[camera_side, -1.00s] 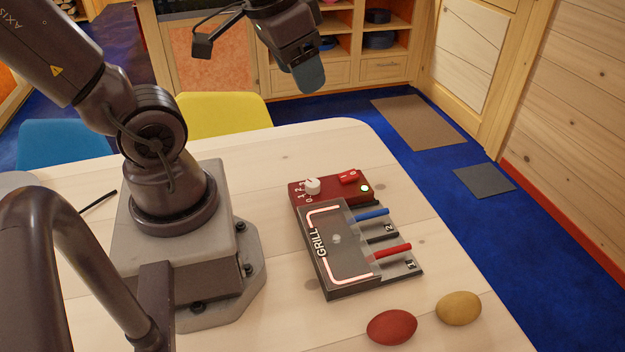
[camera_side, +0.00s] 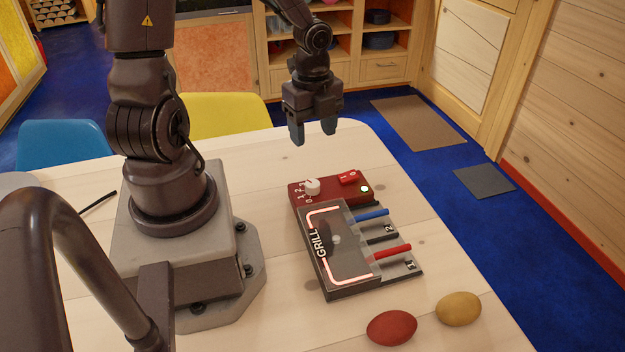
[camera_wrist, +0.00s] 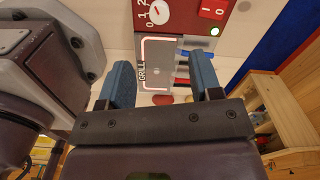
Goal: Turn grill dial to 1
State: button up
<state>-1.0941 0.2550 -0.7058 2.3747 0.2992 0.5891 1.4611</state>
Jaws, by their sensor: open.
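The grill (camera_side: 340,275) lies on the table, a dark plate with a lit glowing line and a red control panel (camera_side: 335,190) at its far end. The white round dial (camera_side: 312,186) sits on the panel's left part, beside the printed 0, 1 and 2; its exact setting is too small to tell. My gripper (camera_side: 313,134) is open and empty, pointing down, above and beyond the panel, touching nothing.
Blue (camera_side: 372,215) and red (camera_side: 393,251) sliders stand on the grill's right side. A red egg-shaped object (camera_side: 392,327) and a yellow one (camera_side: 459,308) lie near the front edge. The table left of the grill is clear up to my base.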

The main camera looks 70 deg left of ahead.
aim_at(313, 183)
notch_tip(313, 183, down, 13)
jog(key=shift+r, duration=0.15)
dwell(0.4)
jog(key=c, duration=0.9)
